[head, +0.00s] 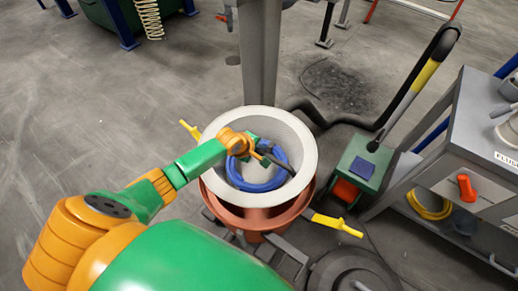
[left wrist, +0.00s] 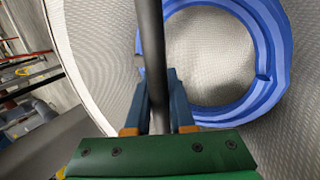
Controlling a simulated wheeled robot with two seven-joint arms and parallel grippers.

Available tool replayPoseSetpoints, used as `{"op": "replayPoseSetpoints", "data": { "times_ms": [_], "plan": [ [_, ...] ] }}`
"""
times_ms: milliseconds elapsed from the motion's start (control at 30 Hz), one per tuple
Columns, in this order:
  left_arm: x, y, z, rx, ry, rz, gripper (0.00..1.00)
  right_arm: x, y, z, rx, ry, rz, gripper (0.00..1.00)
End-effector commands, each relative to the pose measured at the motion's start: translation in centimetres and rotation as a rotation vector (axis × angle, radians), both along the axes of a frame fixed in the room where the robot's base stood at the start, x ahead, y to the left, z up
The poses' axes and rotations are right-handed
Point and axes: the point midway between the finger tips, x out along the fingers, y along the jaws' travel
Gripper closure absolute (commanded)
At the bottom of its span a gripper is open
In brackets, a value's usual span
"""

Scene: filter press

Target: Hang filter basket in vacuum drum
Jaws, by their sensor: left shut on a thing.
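The filter basket (head: 309,155) is a pale, round, open basket with a wide rim. It shows at the mouth of the reddish-brown drum (head: 250,218), with its rim above the drum's edge. I cannot tell whether it rests there or hangs from the gripper. A dark bar handle (head: 279,162) crosses the basket's opening. My left gripper (head: 254,147) is over the basket and shut on this bar, which also runs between the fingers in the left wrist view (left wrist: 153,60). A blue ring (head: 236,177) lies inside the basket. My right gripper is not in view.
Yellow handles (head: 336,225) stick out beside the drum. A grey post (head: 259,60) stands behind it. A dark hose (head: 340,120) runs to a green vacuum unit (head: 362,165) at right. A grey cart (head: 470,135) stands at far right. Open floor lies at left.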

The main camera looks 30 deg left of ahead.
Motion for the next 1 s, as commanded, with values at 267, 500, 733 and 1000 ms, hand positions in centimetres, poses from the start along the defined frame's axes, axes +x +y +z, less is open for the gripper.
{"op": "replayPoseSetpoints", "data": {
  "times_ms": [267, 500, 733, 1000],
  "plan": [
    [0.1, 0.0, -1.4, -0.001, -0.003, 0.001, 1.0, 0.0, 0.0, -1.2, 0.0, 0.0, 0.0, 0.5],
    [0.1, 0.0, -2.6, -0.001, -0.003, 0.001, 1.0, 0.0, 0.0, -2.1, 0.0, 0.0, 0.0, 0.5],
    [0.1, 0.0, -3.7, -0.001, -0.005, 0.001, 1.0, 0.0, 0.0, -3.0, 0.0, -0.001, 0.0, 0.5],
    [0.1, 0.0, -5.1, 0.0, -0.003, 0.0, 1.0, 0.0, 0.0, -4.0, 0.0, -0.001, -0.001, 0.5]
  ]
}}
